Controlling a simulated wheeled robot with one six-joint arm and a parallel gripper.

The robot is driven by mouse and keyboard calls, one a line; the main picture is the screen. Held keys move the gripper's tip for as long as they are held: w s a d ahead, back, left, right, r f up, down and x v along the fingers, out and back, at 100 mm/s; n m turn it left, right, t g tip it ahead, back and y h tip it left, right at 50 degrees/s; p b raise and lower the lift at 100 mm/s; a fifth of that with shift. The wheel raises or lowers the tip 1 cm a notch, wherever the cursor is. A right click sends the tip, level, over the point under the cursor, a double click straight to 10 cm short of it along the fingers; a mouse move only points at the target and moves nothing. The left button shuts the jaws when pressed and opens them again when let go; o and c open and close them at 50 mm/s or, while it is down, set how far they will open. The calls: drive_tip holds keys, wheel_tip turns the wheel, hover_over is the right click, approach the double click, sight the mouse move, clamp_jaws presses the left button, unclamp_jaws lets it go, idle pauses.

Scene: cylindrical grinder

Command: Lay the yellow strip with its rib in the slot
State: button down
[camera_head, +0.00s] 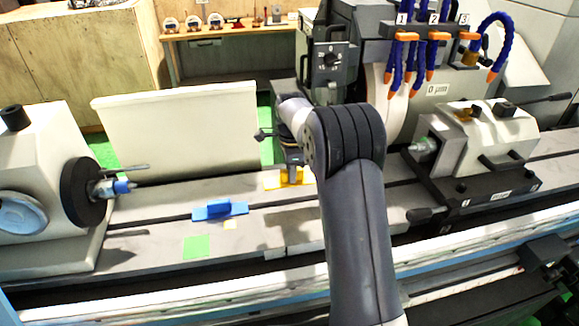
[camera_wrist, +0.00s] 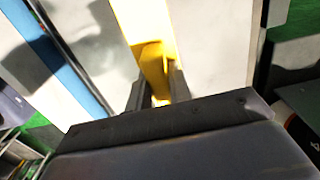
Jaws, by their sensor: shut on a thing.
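The yellow strip (camera_head: 291,178) shows below my gripper (camera_head: 292,162) in the head view, over the grey machine table. In the wrist view the strip (camera_wrist: 143,25) runs from the top edge down to my gripper (camera_wrist: 157,92), whose two dark fingers are closed on its raised yellow part. My gripper is partly hidden by my arm in the head view. I cannot tell whether the strip touches the table. The slot cannot be made out for certain; a long dark groove line runs along the table.
A blue ribbed piece (camera_head: 220,210) lies on the table to the left, near a green square (camera_head: 197,246). The left headstock (camera_head: 75,190) and right tailstock (camera_head: 480,145) flank the table. Blue coolant hoses (camera_head: 410,60) hang by the grinding wheel. A white panel (camera_head: 180,130) stands behind.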

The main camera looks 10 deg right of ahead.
sight(291, 186)
drive_tip(key=shift+s+a+r+p, duration=0.1)
drive_tip(key=shift+a+p, duration=0.05)
drive_tip(key=shift+p, duration=0.15)
drive_tip(key=shift+f+b, duration=1.75)
drive_tip(key=shift+f, duration=1.25)
drive_tip(key=shift+f+b, duration=0.45)
drive_tip(key=shift+f, duration=0.75)
drive_tip(key=c, duration=1.2)
unclamp_jaws()
wheel_tip(291, 186, up, 11)
drive_tip(key=shift+f+b, duration=0.1)
drive_tip(key=shift+b, duration=0.6)
